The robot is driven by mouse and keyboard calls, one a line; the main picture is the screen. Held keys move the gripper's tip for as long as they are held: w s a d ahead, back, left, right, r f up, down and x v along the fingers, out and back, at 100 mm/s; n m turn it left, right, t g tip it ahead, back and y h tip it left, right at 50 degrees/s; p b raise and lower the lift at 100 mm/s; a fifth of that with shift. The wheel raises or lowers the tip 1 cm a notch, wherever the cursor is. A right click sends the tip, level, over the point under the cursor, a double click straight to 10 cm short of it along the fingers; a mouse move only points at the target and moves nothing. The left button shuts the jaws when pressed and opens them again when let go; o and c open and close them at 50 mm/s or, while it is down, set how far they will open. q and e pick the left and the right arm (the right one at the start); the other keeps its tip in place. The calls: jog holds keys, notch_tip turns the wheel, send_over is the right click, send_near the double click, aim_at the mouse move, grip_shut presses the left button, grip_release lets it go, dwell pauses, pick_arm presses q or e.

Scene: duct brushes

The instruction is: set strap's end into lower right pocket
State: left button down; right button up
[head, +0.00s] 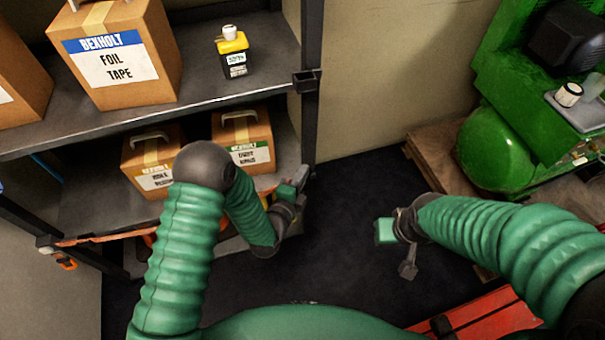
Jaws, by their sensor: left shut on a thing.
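The orange strap (105,236) runs across the front of the lower shelf from the left post, passes behind my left arm, and reaches toward the right post. My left gripper (296,190) is shut on the strap's end at the lower part of the right post. The gripper and wrist cover most of that end. The lower right pocket is not clearly visible behind the gripper, so I cannot tell whether the end is in it. My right gripper (396,240) hangs over the dark floor, away from the shelf; its jaw opening is unclear.
An upper pocket (307,80) sits on the right post. Boxes (118,50) and a yellow-topped container (232,52) stand on the upper shelf, with smaller boxes (243,138) below. A green compressor (500,145) on a pallet stands right. Dark floor (350,200) lies clear between.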

pick_arm(q)
jog(key=shift+f+b, duration=0.4)
jog(key=shift+f, duration=0.15)
jog(key=c, duration=1.4)
grip_release()
jog(key=shift+c, duration=0.2)
jog(key=p+v, duration=0.2)
jog(key=v, duration=1.4)
jog(key=shift+s+p, duration=0.3)
jog(key=shift+s, duration=0.1)
jog(key=shift+w+a, duration=0.1)
